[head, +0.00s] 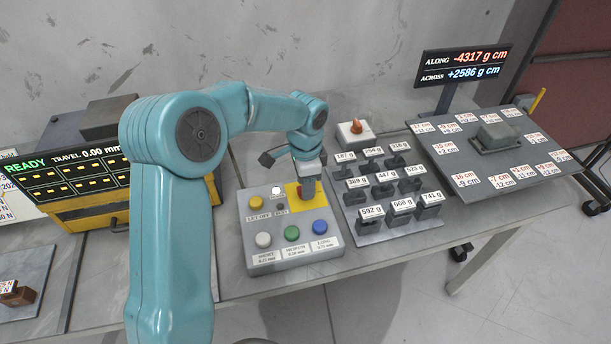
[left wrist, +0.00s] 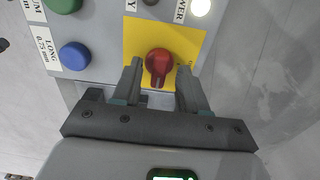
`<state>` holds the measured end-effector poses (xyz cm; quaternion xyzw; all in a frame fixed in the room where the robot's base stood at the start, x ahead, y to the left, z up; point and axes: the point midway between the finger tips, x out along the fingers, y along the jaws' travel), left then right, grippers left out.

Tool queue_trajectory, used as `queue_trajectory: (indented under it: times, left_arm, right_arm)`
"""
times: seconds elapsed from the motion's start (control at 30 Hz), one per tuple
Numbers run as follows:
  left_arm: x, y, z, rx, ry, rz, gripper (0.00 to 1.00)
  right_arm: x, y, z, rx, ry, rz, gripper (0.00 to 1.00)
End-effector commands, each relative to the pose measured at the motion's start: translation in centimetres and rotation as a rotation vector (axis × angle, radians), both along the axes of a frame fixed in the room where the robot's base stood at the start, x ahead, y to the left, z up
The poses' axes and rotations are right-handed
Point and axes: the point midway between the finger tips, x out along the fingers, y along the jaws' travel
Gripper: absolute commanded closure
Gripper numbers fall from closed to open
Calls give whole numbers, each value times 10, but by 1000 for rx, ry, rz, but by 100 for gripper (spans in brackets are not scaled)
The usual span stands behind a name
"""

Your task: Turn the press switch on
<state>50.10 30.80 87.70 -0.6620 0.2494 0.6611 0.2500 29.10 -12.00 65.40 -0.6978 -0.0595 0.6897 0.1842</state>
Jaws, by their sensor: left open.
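A red rotary knob (left wrist: 158,62) sits on a yellow plate (left wrist: 130,38) of the grey control box. My left gripper (left wrist: 159,80) is open, with one finger on each side of the knob; I cannot tell whether they touch it. The knob carries a pale pointer mark. In the head view my left gripper (head: 308,190) comes down over the yellow plate (head: 292,191) and largely hides the knob. A white lamp (left wrist: 200,7) beside the plate is lit. My right gripper is not in view.
The control box (head: 256,235) also has yellow, white, green and blue buttons. Labelled weights (head: 391,190) stand on a tray to its right. A tilted plate (head: 470,180) and readout (head: 463,64) are farther right.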

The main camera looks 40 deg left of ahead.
Motion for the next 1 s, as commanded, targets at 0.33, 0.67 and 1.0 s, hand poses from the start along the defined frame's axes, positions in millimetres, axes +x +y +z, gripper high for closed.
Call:
queue_trajectory:
  times: [0.33,0.67,1.0]
  left_arm:
    - [1,0,65,0,-7,0,57]
    - [0,-1,143,0,-6,0,57]
    - [0,0,164,0,-3,0,57]
  right_arm:
    - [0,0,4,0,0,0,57]
    - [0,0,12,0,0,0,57]
    - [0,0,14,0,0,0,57]
